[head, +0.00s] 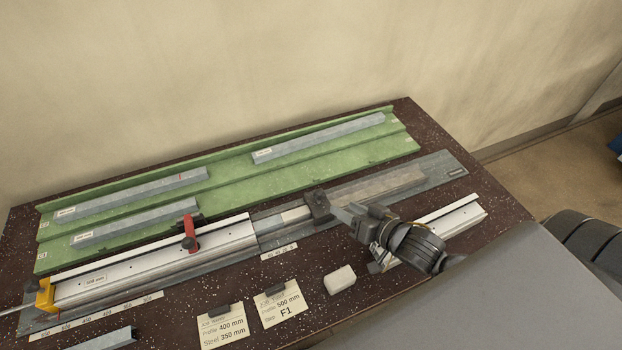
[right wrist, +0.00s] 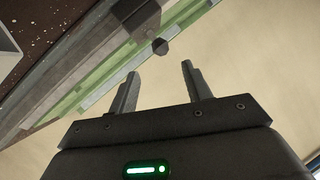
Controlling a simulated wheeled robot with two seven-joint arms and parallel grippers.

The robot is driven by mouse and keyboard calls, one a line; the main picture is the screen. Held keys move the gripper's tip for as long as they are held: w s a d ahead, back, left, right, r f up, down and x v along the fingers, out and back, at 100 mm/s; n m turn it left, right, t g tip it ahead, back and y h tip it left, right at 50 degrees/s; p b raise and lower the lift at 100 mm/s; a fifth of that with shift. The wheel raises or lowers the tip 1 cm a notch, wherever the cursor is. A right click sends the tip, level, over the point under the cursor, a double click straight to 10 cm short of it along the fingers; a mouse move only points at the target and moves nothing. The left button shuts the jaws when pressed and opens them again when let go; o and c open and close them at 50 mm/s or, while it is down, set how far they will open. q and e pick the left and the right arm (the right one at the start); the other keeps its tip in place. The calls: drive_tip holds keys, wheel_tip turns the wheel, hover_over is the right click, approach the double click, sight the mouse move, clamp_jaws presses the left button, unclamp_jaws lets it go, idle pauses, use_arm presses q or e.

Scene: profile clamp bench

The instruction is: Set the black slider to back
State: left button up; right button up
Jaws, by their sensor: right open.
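The black slider (head: 318,205) is a dark block on the long grey rail of the clamp bench, right of the middle in the head view. In the right wrist view the dark block (right wrist: 138,16) shows at the top, with a round dark knob (right wrist: 160,46) below it. My right gripper (head: 345,213) comes in from the lower right, close to the slider. In the right wrist view its fingers (right wrist: 160,75) are apart with nothing between them, and the knob lies just beyond the tips. Contact is not visible. My left gripper is not in view.
A white profile (head: 150,262) lies along the rail, beside a red lever (head: 189,232) and a yellow end block (head: 45,295). A green rack (head: 290,185) with several grey bars stands behind. Cards (head: 222,326), a white block (head: 340,279) and another white profile (head: 455,218) lie in front.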

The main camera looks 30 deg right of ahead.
sight(323, 195)
drive_tip(key=p+x, duration=0.1)
drive_tip(key=x, duration=0.3)
drive_tip(key=p+x, duration=0.1)
drive_tip(key=x, duration=0.4)
drive_tip(key=shift+w+r, duration=0.1)
drive_tip(key=shift+w, duration=0.25)
drive_tip(key=shift+w+a+f, duration=0.25)
drive_tip(key=shift+w+f, duration=0.05)
drive_tip(key=shift+w, duration=0.25)
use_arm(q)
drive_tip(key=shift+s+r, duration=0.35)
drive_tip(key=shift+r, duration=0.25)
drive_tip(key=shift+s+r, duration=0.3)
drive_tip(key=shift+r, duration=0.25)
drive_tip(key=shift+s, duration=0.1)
use_arm(e)
drive_tip(key=shift+c, duration=0.4)
clamp_jaws()
